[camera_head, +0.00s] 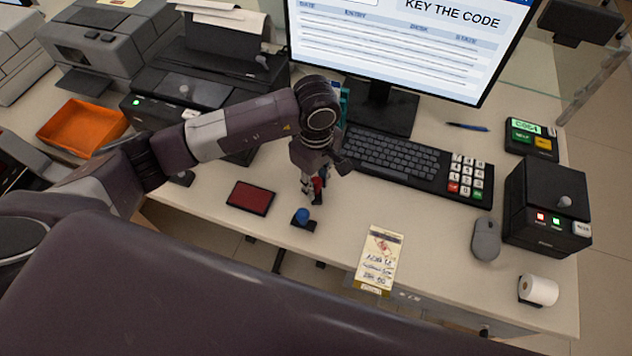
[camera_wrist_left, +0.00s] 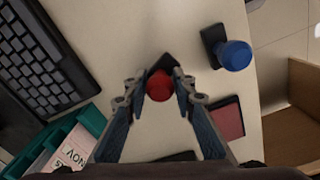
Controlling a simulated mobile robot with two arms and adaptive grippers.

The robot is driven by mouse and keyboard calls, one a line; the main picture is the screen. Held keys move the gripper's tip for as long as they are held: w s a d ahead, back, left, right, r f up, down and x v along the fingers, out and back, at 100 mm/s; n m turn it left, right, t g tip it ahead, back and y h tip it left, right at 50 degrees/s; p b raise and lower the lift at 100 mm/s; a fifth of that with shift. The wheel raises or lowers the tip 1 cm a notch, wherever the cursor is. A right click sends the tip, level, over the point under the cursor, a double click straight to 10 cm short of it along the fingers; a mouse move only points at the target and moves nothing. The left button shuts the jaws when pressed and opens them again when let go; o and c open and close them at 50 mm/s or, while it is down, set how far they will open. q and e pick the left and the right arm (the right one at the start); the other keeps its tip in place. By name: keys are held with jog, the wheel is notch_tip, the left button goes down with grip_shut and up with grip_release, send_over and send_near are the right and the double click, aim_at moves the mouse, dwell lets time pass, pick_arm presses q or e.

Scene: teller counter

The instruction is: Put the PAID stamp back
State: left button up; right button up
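A red-knobbed stamp with a dark base (camera_wrist_left: 159,86) is between the fingertips of my left gripper (camera_wrist_left: 160,80); they appear to touch both sides of its knob. In the head view my left gripper (camera_head: 313,188) points down over the counter, with the red knob (camera_head: 319,184) partly hidden by its fingers. I cannot tell whether the base touches the counter. A blue-knobbed stamp (camera_head: 302,216) stands just in front of it; it also shows in the left wrist view (camera_wrist_left: 235,55). No PAID lettering is readable. My right gripper is not in view.
A dark red ink pad (camera_head: 250,197) lies left of the stamps. The keyboard (camera_head: 392,157) and monitor (camera_head: 405,45) are behind the gripper. A written slip (camera_head: 379,257) lies to the right, with a mouse (camera_head: 486,239) beyond. An orange tray (camera_head: 82,127) is far left.

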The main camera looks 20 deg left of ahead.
aim_at(316, 180)
pick_arm(q)
jog(key=shift+o, duration=1.2)
jog(key=shift+r, duration=0.15)
jog(key=shift+w+r, duration=0.1)
jog(key=shift+r, duration=0.15)
notch_tip(316, 180, up, 12)
jog(key=b, duration=0.1)
jog(key=shift+f+b, duration=0.2)
jog(key=shift+b, duration=0.15)
